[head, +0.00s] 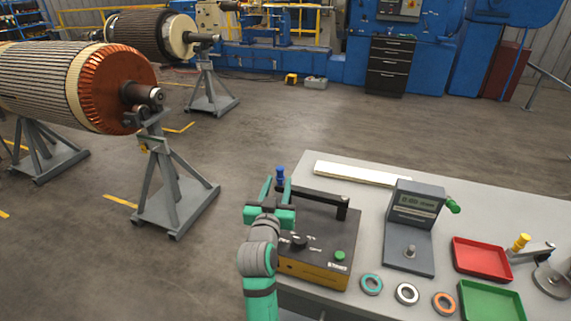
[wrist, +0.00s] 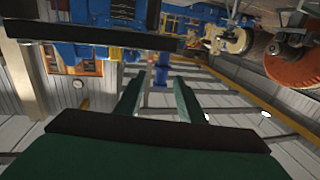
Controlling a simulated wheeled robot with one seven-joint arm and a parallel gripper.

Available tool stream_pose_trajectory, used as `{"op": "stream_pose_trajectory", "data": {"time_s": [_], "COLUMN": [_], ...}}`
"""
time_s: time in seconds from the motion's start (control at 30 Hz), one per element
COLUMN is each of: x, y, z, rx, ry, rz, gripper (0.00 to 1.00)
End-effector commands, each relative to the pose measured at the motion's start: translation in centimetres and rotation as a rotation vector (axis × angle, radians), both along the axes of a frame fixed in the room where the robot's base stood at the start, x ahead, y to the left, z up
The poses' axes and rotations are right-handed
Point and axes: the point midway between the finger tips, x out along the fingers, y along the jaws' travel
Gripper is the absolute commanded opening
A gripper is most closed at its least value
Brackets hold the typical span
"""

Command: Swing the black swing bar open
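The black swing bar (head: 318,197) runs level above a black-topped box with a yellow front (head: 312,270). Its right end sits on a short black post (head: 342,208), and a blue knob (head: 280,175) stands at its left end. My gripper (head: 276,184) is open at the knob, partly hiding the bar's left end. In the wrist view, the knob (wrist: 160,74) shows in the gap between the two fingers (wrist: 158,88), with space on both sides. The bar (wrist: 85,38) crosses the upper left there. I cannot tell whether a finger touches the knob.
On the grey bench (head: 500,206) stand a gauge with a display (head: 413,207), several rings, a red tray (head: 480,243), a green tray (head: 490,290) and a yellow-knobbed lever (head: 521,242). A white strip (head: 360,174) lies behind the box. Rotors on stands (head: 165,185) are left.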

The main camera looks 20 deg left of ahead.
Motion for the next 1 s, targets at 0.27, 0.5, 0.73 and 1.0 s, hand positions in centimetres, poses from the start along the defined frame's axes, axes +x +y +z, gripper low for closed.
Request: {"op": "stream_pose_trajectory", "data": {"time_s": [0.27, 0.5, 0.73, 1.0], "x": [4.8, 8.2, 9.4, 9.4], "y": [0.9, 1.3, 1.3, 1.4], "z": [0.1, 0.0, 0.0, 0.0], "rx": [-0.001, -0.001, 0.000, 0.000], "ry": [0.000, 0.000, 0.000, 0.000], "rz": [0.000, -0.001, -0.002, -0.002], "gripper": [0.35, 0.35, 0.35, 0.30]}}
